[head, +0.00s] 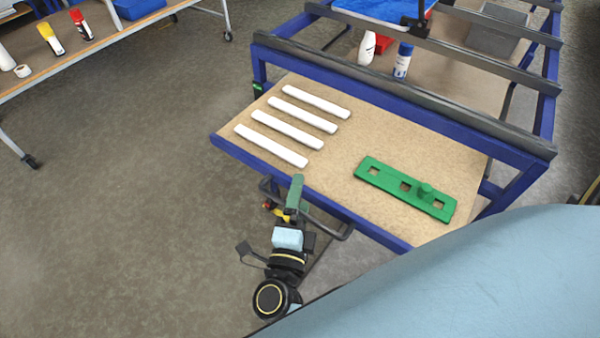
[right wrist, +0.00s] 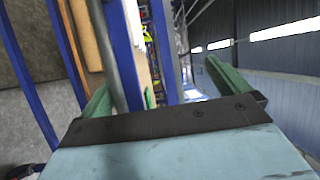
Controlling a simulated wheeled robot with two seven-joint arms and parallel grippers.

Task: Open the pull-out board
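The pull-out board (head: 340,150) is a brown panel in a blue frame, sticking out from the blue rack in the head view. A dark bar handle (head: 340,234) runs along its front edge. My right gripper (head: 294,201) is at this handle, below the front edge. In the right wrist view its two green fingers (right wrist: 162,90) stand wide apart. A grey bar (right wrist: 118,55) and a blue frame bar show between them; I cannot tell whether either finger touches the handle. My left gripper is not in view.
Several white bars (head: 287,129) and a green plate with square holes (head: 380,178) lie on the board. Blue rack posts (head: 530,180) stand at the right. A side table (head: 85,45) is at upper left. The floor (head: 120,200) left of the board is clear.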

